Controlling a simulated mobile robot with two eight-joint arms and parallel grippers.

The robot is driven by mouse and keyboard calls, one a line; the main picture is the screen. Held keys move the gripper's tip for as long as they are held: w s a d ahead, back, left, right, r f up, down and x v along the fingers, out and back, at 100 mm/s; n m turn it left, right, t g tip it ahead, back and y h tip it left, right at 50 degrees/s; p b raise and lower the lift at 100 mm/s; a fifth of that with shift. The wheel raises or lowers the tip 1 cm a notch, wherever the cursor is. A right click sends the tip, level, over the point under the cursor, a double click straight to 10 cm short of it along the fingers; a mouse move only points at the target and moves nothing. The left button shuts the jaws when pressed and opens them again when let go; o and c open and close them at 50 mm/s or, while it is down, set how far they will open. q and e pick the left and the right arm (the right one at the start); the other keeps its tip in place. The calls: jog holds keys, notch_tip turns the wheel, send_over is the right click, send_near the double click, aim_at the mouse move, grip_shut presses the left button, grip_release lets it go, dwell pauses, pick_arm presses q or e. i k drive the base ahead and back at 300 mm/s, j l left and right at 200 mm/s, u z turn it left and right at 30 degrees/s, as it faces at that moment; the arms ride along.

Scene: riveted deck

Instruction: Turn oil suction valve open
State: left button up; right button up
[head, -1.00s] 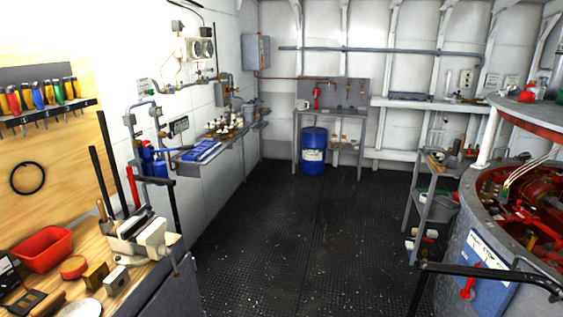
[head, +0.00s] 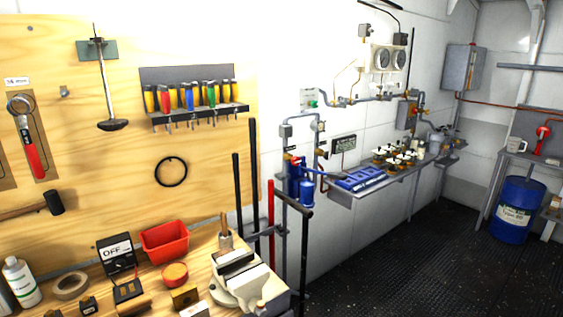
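No valve in the head view carries a label I can read as oil suction. Grey pipework with small fittings (head: 319,126) runs along the white wall, beside blue cylinders (head: 301,188). Neither of my grippers is in view.
A wooden workbench with a vise (head: 240,275), a red bin (head: 165,240) and loose items fills the lower left. Tall black bars and a red bar (head: 271,220) stand at its right end. A narrow wall shelf (head: 400,172) follows. Dark floor (head: 420,255) is clear at right.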

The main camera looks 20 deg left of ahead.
aim_at(296, 161)
jog(key=i+l+u, duration=0.15)
jog(key=u, duration=0.25)
jog(key=i+l+u, duration=0.25)
jog(key=u, duration=0.15)
jog(key=i+l+u, duration=0.25)
jog(key=u, duration=0.15)
